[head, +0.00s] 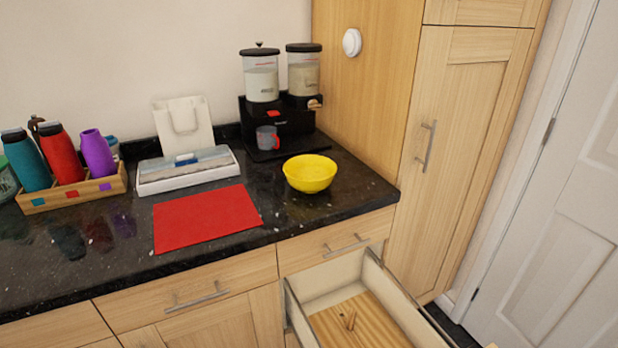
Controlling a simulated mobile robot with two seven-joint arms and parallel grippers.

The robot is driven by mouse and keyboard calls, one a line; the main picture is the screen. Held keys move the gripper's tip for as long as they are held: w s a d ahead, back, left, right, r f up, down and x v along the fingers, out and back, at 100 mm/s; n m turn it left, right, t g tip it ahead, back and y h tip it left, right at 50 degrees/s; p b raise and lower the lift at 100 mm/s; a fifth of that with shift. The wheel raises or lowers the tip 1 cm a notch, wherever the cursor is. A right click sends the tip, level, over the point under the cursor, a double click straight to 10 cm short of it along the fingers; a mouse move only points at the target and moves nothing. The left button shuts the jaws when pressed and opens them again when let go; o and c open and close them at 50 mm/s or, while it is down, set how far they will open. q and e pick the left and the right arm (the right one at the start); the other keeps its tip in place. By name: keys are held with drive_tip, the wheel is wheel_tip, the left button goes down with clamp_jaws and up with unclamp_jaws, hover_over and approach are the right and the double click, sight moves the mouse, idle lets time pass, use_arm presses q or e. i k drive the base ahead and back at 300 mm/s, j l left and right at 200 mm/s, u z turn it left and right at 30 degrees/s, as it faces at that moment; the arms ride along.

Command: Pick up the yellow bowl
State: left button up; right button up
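The yellow bowl (310,174) stands upright on the black granite counter (290,213), near the counter's right end. It is in front of the black drink dispenser and to the right of a red mat. The part of its inside that shows looks empty. Neither of my grippers can be made out in the head view, so nothing is seen touching the bowl.
A red mat (206,217), a white tray (185,170), a grey-and-red mug (268,137) and the dispenser (282,122) surround the bowl. A bottle rack (75,192) stands left. Below, a drawer (375,318) is open. A tall cabinet (455,150) borders the right.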

sight(308, 173)
drive_tip(key=j+z, duration=0.15)
drive_tip(key=z, duration=0.25)
drive_tip(key=j+z, duration=0.15)
drive_tip(key=z, duration=0.25)
drive_tip(key=i+j+z, duration=0.1)
drive_tip(key=z, duration=0.3)
drive_tip(key=j+z, duration=0.2)
drive_tip(key=z, duration=0.2)
